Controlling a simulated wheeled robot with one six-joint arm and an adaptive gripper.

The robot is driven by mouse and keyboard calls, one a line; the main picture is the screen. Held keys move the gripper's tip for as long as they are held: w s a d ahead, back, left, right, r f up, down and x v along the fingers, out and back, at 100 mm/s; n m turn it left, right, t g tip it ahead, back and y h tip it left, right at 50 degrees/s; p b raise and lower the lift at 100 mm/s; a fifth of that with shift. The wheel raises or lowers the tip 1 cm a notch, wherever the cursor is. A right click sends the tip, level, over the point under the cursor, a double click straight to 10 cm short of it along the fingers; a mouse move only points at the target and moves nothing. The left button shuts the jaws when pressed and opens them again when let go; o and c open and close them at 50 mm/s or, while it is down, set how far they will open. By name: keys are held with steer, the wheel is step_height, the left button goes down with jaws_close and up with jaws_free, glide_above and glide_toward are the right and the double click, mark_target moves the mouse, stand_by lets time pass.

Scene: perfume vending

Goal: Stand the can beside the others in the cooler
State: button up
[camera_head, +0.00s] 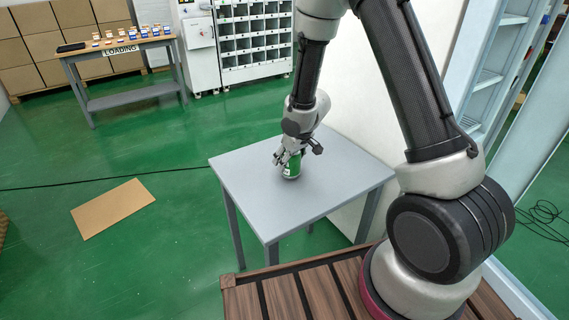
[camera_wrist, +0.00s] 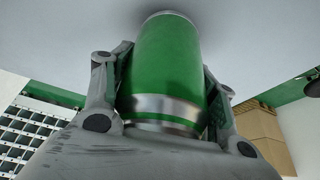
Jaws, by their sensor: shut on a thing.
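A green can (camera_head: 292,166) with silver ends stands upright on, or just above, a grey table (camera_head: 340,176) in the head view; I cannot tell if its base touches. My gripper (camera_head: 291,158) comes down from above and is shut around the can. In the wrist view the green can (camera_wrist: 167,65) fills the middle, with one finger of my gripper (camera_wrist: 165,80) on each side of it. A tall pale cabinet with glass and shelves (camera_head: 488,78), which may be the cooler, stands at the right. My arm hides part of it, and no other cans show.
The grey table top is otherwise clear. A loading table (camera_head: 118,48) with small boxes stands at the back left. A cardboard sheet (camera_head: 112,208) and a black cable (camera_head: 100,180) lie on the green floor. More cable (camera_head: 541,212) lies coiled at the right.

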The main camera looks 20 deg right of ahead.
steer(key=shift+f, duration=0.1)
steer(key=o, duration=1.3)
steer(key=shift+f, duration=0.1)
steer(key=shift+c, duration=0.2)
